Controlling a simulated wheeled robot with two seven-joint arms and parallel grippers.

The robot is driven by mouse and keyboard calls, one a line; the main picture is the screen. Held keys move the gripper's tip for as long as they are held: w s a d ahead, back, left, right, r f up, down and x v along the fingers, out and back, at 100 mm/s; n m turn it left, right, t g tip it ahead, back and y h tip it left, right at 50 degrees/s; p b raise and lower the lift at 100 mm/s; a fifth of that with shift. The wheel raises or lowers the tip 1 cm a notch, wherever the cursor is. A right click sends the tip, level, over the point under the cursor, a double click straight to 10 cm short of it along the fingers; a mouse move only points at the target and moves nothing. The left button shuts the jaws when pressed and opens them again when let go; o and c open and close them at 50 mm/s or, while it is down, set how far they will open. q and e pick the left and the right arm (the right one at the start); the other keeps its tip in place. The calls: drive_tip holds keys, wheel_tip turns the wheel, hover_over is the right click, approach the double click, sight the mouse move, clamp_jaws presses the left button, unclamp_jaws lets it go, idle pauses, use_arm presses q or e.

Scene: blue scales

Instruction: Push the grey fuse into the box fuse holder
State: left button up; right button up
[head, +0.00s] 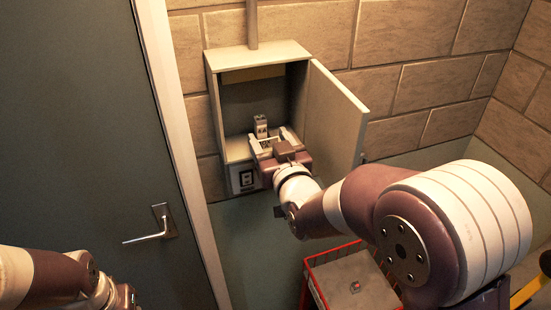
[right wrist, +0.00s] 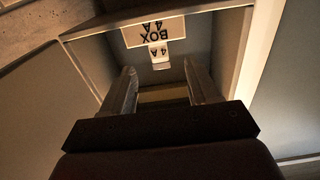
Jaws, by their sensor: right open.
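The grey fuse (head: 260,126) is a small pale block inside the open wall box. In the right wrist view, the fuse (right wrist: 159,56) carries a "4 A" label, upside down in the picture. It is against the box fuse holder (right wrist: 153,32), whose white plate reads "BOX 4 A". I cannot tell how deep the fuse sits. My right gripper (head: 269,138) reaches into the box, just in front of the fuse. In the right wrist view its fingers (right wrist: 160,72) are apart with nothing between them. My left arm shows at the lower left, its fingers out of frame.
The grey wall box (head: 214,101) has its door (head: 335,115) swung open to the right, close to my right arm. A closed door with a handle (head: 150,238) is at left.

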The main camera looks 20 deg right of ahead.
drive_tip(key=shift+s, duration=2.1)
drive_tip(key=shift+f, duration=0.1)
drive_tip(key=s+d+f+g+b, duration=0.1)
drive_tip(key=s+d+f+g, duration=0.1)
drive_tip(key=s+f+g, duration=1.3)
wheel_tip(320, 180, down, 5)
drive_tip(key=shift+s+g+h, duration=0.2)
drive_tip(key=shift+g+h, duration=0.1)
drive_tip(key=shift+g, duration=0.5)
